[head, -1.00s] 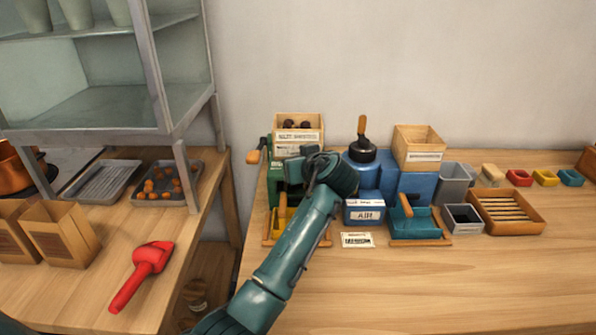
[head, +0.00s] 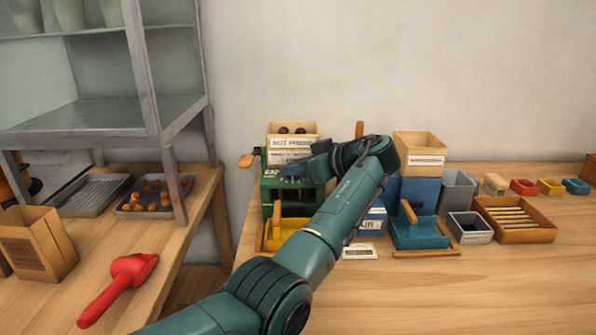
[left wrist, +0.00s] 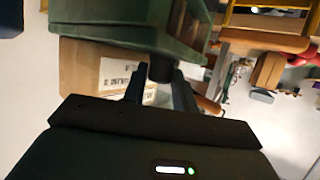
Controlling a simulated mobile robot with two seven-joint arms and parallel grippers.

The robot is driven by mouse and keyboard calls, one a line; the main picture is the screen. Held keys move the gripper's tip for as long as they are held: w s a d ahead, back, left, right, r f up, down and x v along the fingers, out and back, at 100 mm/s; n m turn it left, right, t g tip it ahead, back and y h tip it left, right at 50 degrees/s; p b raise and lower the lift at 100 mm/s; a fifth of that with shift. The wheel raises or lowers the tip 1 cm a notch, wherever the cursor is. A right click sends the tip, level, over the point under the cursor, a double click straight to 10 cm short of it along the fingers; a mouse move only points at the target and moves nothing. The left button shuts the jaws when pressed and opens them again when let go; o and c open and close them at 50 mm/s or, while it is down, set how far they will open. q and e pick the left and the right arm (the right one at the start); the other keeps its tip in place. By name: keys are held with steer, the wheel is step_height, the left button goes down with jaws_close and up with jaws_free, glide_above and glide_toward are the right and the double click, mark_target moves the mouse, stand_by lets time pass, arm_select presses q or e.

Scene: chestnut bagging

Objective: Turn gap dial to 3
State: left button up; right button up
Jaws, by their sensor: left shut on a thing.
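The green machine (head: 268,187) stands at the back left of the right-hand table, with lettering on its upper front that seems to begin with "GA". My left gripper (head: 304,169) reaches its upper front from the right. In the left wrist view, my left gripper (left wrist: 158,88) is shut on a dark round knob, the gap dial (left wrist: 161,72), which sticks out from the green machine (left wrist: 130,25). The dial's pointer and numbers are hidden or too small to read. My right gripper is in neither view.
A wooden box (head: 292,130) of dark nuts sits on top of the machine, with a crank handle (head: 247,160) at its left. A yellow tray (head: 275,236) lies below. A blue machine (head: 420,193) stands to the right. The table's front right is clear.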

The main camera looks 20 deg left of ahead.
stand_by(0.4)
arm_select(q)
steer(key=o, duration=0.8)
steer(key=shift+c, duration=0.2)
steer(key=shift+o, duration=1)
steer(key=shift+r, duration=0.1)
